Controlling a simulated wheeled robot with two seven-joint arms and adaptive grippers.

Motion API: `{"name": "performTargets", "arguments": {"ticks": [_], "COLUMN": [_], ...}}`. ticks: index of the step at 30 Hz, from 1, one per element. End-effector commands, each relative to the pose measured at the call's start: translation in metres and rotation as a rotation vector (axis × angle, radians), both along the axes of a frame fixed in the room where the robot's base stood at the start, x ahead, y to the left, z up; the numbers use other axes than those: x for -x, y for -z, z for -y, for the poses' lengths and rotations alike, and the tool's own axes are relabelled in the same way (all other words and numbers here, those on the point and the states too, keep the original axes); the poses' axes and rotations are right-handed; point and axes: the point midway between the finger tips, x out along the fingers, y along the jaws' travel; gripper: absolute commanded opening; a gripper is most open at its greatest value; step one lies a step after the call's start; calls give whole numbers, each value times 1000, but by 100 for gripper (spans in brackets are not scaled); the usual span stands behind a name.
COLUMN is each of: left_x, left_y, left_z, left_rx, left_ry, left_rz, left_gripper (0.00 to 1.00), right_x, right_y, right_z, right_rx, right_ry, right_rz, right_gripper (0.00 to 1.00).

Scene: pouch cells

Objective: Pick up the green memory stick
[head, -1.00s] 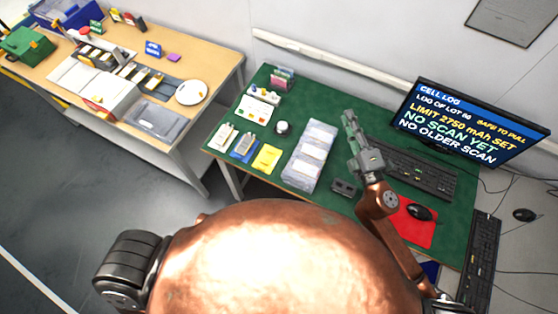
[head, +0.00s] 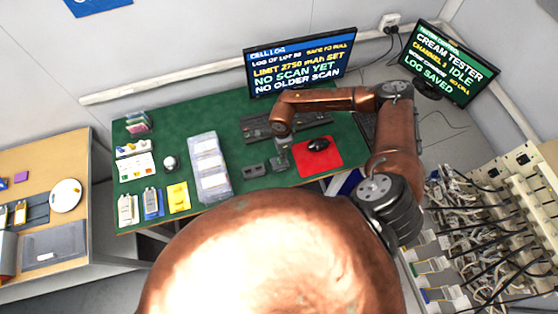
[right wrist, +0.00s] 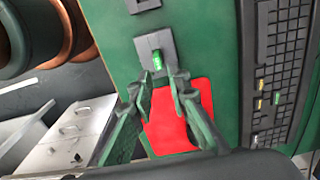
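The green memory stick (right wrist: 157,60) is a small bright green piece at a grey block (right wrist: 148,42) on the green desk, in the right wrist view. My right gripper (right wrist: 161,77) is open, its two dark fingers spread with a gap between them. The fingertips are close to the stick, which shows just beyond the gap; I cannot tell whether they touch it. In the head view my right gripper (head: 283,160) points down at the desk beside the red mat, and the stick cannot be made out there. My left gripper is not in view.
The red mat (head: 329,166) with a black mouse (head: 318,144) lies right of the gripper. A second grey block (head: 254,171) and a clear tray (head: 209,167) are left. A keyboard (head: 258,134) and a monitor (head: 300,66) stand behind.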

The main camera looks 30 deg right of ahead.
Motion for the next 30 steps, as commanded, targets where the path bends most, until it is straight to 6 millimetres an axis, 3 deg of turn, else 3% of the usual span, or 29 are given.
{"name": "performTargets", "arguments": {"ticks": [9, 15, 22, 30], "left_x": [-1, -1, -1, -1], "left_y": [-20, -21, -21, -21], "left_z": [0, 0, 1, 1], "left_rx": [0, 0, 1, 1], "left_ry": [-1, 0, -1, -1], "left_rz": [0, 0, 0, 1], "left_gripper": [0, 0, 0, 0], "right_x": [0, 0, 0, -1], "right_y": [38, 59, 60, 60], "right_z": [-8, -7, -7, -7], "right_rx": [-4, -4, -4, -5], "right_ry": [1, 2, 1, 2], "right_rz": [-3, -3, -1, -1], "right_gripper": [16, 16, 16, 0]}}
